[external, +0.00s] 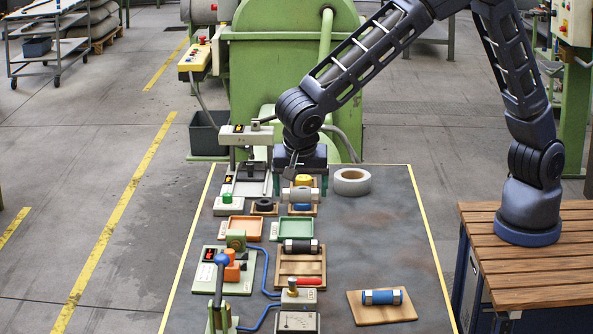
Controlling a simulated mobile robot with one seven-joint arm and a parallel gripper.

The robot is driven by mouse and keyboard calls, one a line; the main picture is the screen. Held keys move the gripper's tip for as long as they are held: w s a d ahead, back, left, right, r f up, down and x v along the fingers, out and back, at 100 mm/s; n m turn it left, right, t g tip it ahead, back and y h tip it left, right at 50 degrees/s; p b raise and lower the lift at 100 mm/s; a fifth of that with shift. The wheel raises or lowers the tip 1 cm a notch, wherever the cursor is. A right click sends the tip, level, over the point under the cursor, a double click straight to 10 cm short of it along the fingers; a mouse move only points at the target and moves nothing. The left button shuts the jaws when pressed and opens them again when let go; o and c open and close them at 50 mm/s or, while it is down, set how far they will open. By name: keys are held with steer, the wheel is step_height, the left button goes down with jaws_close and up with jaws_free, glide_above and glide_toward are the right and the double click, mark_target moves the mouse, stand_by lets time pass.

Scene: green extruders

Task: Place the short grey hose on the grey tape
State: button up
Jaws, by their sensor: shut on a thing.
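The grey tape (352,188) is a pale ring lying flat at the far right of the dark table, with its top uncovered. The short grey hose (301,195) is a light grey cylinder lying sideways, left of the tape and slightly nearer the camera. My gripper (297,180) points down over the hose and is shut on it. The fingertips are small and partly hidden, and I cannot tell whether the hose is clear of the wooden tray below it.
A yellow part (304,180) and a blue roll (302,207) are close to the hose. A white press machine (247,165) stands to the left. A black roll (300,246) and a blue-ended roll (382,297) lie nearer.

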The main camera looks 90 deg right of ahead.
steer(key=w+d+r+m, duration=0.1)
steer(key=w+d+m, duration=0.1)
steer(key=d, duration=1.1)
step_height(320, 180, up, 3)
steer(key=m+g+y, duration=0.1)
steer(key=m+g, duration=0.2)
steer(key=m, duration=0.4)
glide_above(356, 173)
steer(key=w+a, duration=0.1)
steer(key=a, duration=0.1)
steer(key=f, duration=1.9)
steer(key=shift+w+d+f, duration=0.15)
steer(key=shift+d+f, duration=0.1)
steer(key=shift+d, duration=0.05)
steer(key=o, duration=0.5)
steer(key=shift+f, duration=0.15)
steer(key=o, duration=0.4)
